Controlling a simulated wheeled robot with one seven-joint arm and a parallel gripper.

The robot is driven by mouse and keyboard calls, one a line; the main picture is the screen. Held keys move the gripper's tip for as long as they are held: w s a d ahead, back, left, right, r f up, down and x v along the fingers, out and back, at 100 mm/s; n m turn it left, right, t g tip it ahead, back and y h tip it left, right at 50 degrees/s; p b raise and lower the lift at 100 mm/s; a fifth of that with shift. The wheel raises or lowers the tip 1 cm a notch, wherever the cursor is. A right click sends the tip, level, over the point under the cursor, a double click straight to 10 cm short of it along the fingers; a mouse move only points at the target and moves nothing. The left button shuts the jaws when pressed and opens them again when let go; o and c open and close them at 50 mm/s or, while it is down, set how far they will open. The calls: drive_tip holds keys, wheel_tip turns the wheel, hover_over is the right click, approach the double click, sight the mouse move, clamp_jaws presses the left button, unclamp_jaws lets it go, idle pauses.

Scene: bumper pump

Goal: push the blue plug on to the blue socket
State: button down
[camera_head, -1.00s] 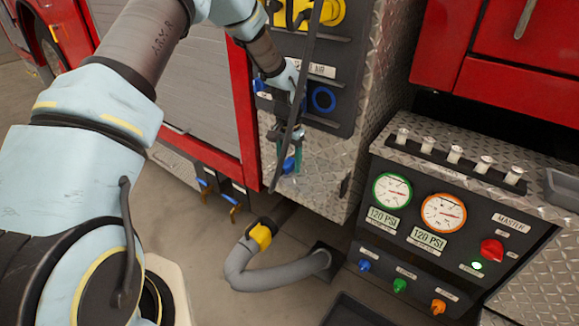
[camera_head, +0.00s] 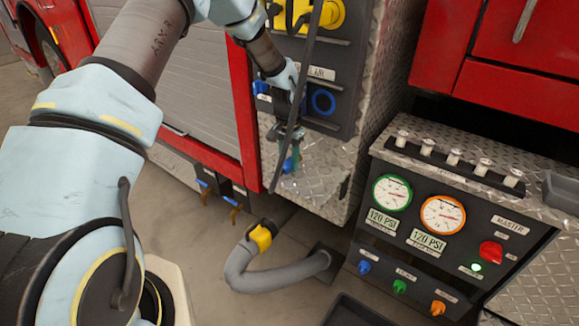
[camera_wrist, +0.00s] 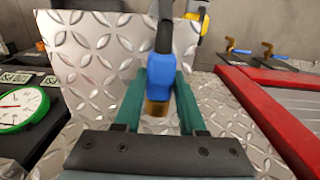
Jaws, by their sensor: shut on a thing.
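My gripper (camera_head: 292,148) hangs in front of the fire engine's diamond-plate side, below the dark panel. Its green fingers are shut on the blue plug (camera_wrist: 164,70), between their tips in the wrist view. The plug has a brass end pointing toward the palm and a dark hose at its other end. In the head view the plug (camera_head: 288,165) shows as a small blue patch under the gripper. The blue socket (camera_head: 323,101) is a blue ring on the dark panel, up and right of the gripper. The plug is apart from it. The socket is not visible in the wrist view.
A dark hose (camera_head: 300,95) hangs down across the panel and passes by my gripper. A yellow fitting (camera_head: 330,14) sits above. A grey hose with a yellow end (camera_head: 262,236) lies on the floor. A gauge console (camera_head: 440,215) stands at right.

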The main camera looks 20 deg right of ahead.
sight(289, 161)
drive_tip(key=shift+r+p, duration=1.45)
drive_tip(key=shift+r, duration=1.15)
